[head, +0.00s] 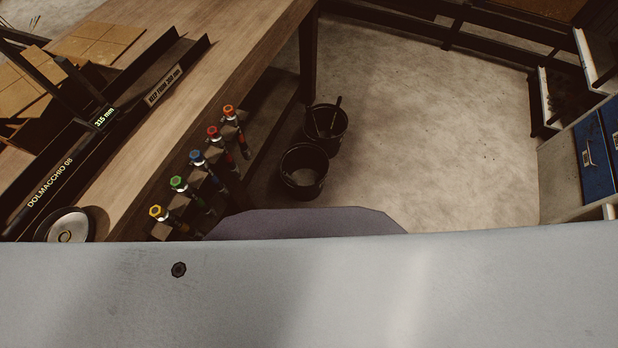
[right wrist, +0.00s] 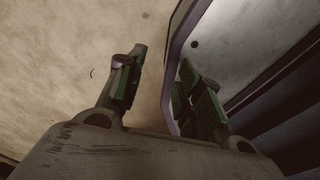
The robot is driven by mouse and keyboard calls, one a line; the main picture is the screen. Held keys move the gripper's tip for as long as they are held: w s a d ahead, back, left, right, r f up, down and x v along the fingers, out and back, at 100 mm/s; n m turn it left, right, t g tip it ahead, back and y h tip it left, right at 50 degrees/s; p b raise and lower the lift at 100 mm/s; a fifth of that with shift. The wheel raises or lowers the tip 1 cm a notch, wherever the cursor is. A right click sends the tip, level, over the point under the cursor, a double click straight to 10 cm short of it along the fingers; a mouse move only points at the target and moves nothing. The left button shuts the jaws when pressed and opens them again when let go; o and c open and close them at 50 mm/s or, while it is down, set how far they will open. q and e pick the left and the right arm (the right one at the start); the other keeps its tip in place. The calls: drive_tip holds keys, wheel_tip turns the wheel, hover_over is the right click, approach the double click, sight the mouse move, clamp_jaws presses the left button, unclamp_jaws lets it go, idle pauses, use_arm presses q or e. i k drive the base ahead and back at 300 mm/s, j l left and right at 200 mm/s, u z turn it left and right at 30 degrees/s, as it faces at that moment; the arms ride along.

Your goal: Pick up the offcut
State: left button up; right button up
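I cannot make out the offcut for certain in either view. In the right wrist view my right gripper (right wrist: 160,62) is open, with its two green-padded fingers apart and nothing seen between them. It hangs over pale floor and a grey panel edge. A small dark curved mark (right wrist: 92,73) shows on the floor to its left; I cannot tell what it is. In the head view neither gripper shows. The left gripper is in no view.
A wooden bench (head: 236,48) at left carries a dark measuring trough (head: 60,165), a display reading 315 mm (head: 105,117), a round metal dish (head: 68,226) and several coloured-knob fittings along its edge. Two black buckets (head: 304,172) (head: 325,128) stand on the floor. Open floor (head: 440,150) lies right.

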sight(15, 225)
drive_tip(key=u, duration=2)
drive_tip(key=k+l+u, duration=0.1)
drive_tip(key=l, duration=0.35)
drive_tip(key=k+l+u, duration=0.15)
drive_tip(key=l, duration=0.25)
drive_tip(key=i+l, duration=0.05)
